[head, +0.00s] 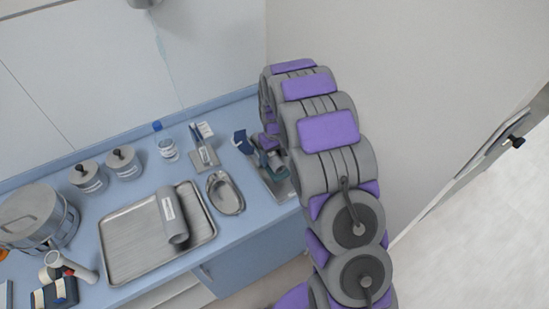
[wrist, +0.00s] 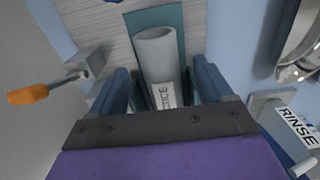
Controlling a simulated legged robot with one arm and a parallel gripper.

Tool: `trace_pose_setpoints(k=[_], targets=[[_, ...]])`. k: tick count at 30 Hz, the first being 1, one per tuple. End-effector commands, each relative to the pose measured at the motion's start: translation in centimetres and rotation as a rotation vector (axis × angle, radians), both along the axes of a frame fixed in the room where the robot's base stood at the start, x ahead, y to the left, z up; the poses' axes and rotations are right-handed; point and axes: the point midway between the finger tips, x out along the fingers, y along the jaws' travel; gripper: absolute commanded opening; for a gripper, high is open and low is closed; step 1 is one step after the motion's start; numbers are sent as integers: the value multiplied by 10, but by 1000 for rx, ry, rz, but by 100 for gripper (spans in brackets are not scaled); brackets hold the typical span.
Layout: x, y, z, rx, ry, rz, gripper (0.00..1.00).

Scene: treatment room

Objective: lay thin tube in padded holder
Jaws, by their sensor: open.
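A grey tube (wrist: 157,60) with a white label, its end hollow, lies along a teal pad (wrist: 172,20) on a grey base in the wrist view. This looks like the thin tube in the padded holder. My gripper (wrist: 160,82) is open, with one blue finger on each side of the tube; I cannot tell whether either touches it. In the head view the tube's end (head: 275,162) shows beside my arm, which hides most of it and the holder (head: 284,190). A thicker grey labelled tube (head: 172,216) lies in the metal tray (head: 126,257).
A kidney dish (head: 226,193) lies between tray and holder. A RINSE sign (wrist: 298,128) stands near my gripper. An orange-handled part (wrist: 28,95) sticks out from the holder's side.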

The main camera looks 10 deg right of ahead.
Motion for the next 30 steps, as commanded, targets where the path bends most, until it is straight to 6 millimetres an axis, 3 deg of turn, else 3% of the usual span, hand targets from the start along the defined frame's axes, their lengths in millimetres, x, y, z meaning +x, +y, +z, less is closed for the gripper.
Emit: trace_pose_setpoints(k=[3, 15, 21, 30], targets=[[3, 0, 30, 0, -10, 0, 79], [3, 0, 116, -1, -8, 0, 79], [3, 1, 140, -1, -4, 0, 79], [1, 1, 148, -1, 0, -1, 79]])
